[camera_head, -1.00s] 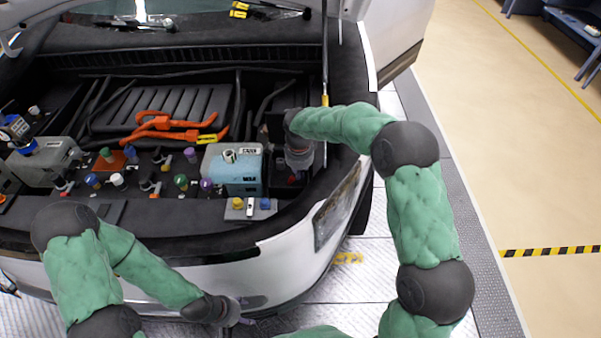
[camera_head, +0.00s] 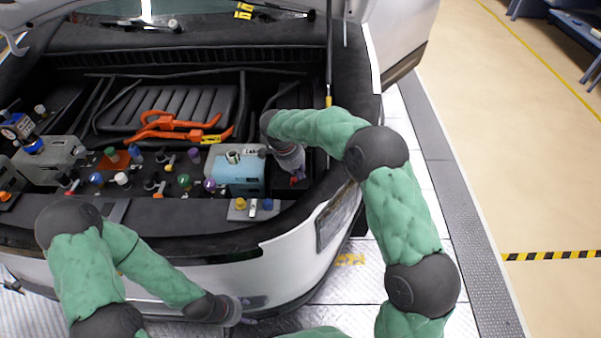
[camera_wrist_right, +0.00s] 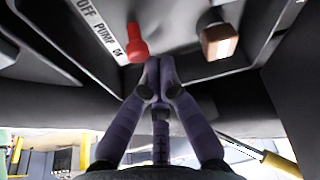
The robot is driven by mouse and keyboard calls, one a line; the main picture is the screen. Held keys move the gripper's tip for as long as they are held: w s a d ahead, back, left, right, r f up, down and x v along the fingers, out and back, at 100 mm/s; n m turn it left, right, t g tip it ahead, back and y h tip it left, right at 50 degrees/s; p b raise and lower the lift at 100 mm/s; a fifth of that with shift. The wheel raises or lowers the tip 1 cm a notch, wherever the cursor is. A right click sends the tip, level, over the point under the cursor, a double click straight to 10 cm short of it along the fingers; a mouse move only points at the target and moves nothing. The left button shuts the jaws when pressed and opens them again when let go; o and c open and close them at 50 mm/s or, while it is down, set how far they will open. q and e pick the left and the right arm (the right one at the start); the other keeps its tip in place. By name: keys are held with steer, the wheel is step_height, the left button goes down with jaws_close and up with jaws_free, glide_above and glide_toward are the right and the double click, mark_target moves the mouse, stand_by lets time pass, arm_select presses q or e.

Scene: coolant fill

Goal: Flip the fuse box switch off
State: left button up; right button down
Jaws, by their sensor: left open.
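A dark box (camera_head: 283,184) with a small red switch (camera_head: 295,179) sits at the right of the open engine bay. In the right wrist view, a red-capped lever (camera_wrist_right: 137,46) stands beside a white label reading "OFF PUMP", with its last word partly readable. A copper-coloured square-tipped part (camera_wrist_right: 218,42) is to its right. My right gripper (camera_wrist_right: 158,62) has its fingertips together with nothing between them, just below and right of the red lever; contact cannot be told. My left gripper (camera_head: 240,316) is open, in front of the bumper and away from the box.
A blue-and-grey reservoir (camera_head: 238,178) stands left of the box. A small plate (camera_head: 242,214) with coloured knobs lies in front of it. Several coloured caps and an orange cable (camera_head: 165,123) fill the bay. A thin prop rod (camera_head: 329,65) rises behind my right arm.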

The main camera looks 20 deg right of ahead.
arm_select(q)
steer(key=shift+f, duration=0.1)
arm_select(e)
steer(key=shift+w+a+r+g+h, duration=0.15)
steer(key=shift+a+h, duration=0.15)
steer(key=shift+h, duration=0.35)
steer(key=shift+w+a+g+h, duration=0.1)
steer(key=shift+a+g+h, duration=0.1)
steer(key=shift+a+h, duration=0.3)
steer(key=shift+w+a+r+g+h, duration=0.1)
steer(key=shift+a+g+h, duration=0.05)
steer(key=shift+h, duration=0.6)
steer(key=shift+s+r, duration=0.1)
steer(key=shift+r, duration=0.05)
arm_select(q)
steer(key=shift+r, duration=0.2)
arm_select(e)
steer(key=shift+r, duration=0.7)
